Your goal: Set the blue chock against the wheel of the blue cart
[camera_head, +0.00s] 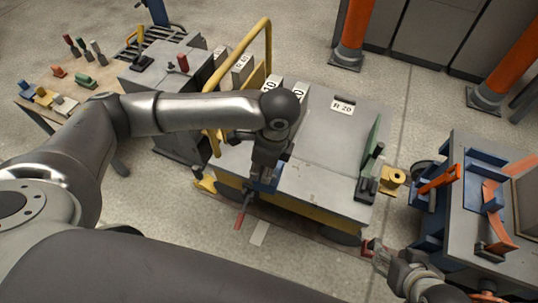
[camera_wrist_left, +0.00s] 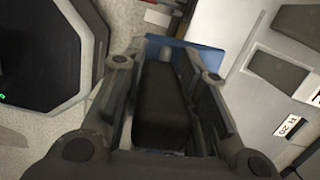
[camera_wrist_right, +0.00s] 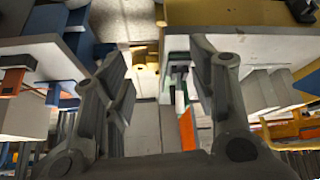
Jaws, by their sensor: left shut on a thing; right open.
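My left gripper (camera_head: 268,172) is shut on a blue piece (camera_head: 266,184), likely the blue chock, above the near left edge of the grey-topped yellow cart (camera_head: 320,190). In the left wrist view the blue piece (camera_wrist_left: 205,55) shows past the fingers, with a dark block (camera_wrist_left: 160,105) between them. The blue cart (camera_head: 447,215) stands at the right, with a grey top. I cannot clearly make out its wheel. My right gripper (camera_head: 385,262) is open and empty low between the two carts; its fingers also show in the right wrist view (camera_wrist_right: 165,80).
Orange posts (camera_head: 356,30) stand at the back. A bench (camera_head: 75,95) with small coloured blocks is at the left.

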